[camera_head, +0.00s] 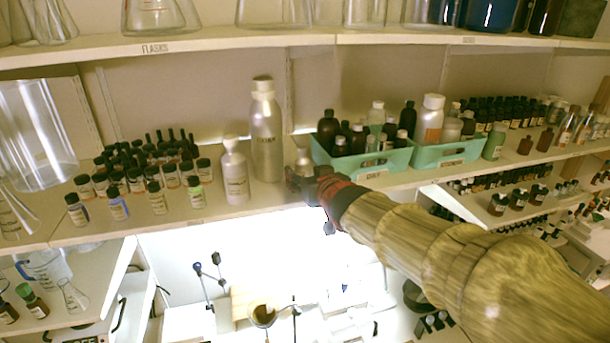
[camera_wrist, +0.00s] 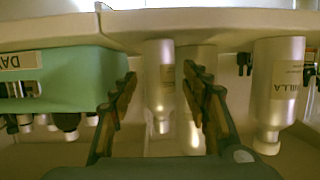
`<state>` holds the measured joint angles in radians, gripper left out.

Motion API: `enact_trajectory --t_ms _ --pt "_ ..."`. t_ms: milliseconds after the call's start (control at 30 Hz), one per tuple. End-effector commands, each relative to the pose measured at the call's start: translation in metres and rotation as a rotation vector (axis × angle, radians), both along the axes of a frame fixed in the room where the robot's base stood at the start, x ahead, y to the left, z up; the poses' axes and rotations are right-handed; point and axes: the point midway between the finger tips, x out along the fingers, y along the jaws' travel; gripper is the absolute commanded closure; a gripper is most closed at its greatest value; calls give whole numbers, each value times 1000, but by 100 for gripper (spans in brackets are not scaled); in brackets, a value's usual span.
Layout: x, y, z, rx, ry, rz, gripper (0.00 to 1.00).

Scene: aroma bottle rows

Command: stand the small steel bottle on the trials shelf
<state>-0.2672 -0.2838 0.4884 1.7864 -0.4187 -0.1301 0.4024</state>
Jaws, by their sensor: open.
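The small steel bottle (camera_head: 304,158) stands upright on the middle shelf, its lower part hidden by my gripper (camera_head: 306,182) in the head view. In the wrist view, which appears upside down, the bottle (camera_wrist: 160,85) shows between the two spread fingers of my gripper (camera_wrist: 160,95). The gripper is open and empty. I cannot tell how deep the bottle sits between the fingers; no contact shows. No label reading trials is legible.
A tall steel bottle (camera_head: 267,135) and a shorter pale bottle (camera_head: 235,172) stand left of the small one. A green bin (camera_head: 338,166) of bottles is close on the right. Several small vials (camera_head: 120,180) fill the left. The flasks shelf (camera_head: 200,46) is above.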

Motion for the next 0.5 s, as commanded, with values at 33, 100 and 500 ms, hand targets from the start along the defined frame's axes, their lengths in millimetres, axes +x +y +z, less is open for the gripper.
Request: enact_trajectory --t_ms 33,100,500 --pt "-5 -2 5 1 -3 0 53" --pt "-15 -5 8 0 -3 0 53" --pt "-87 -29 32 1 -3 -1 53"
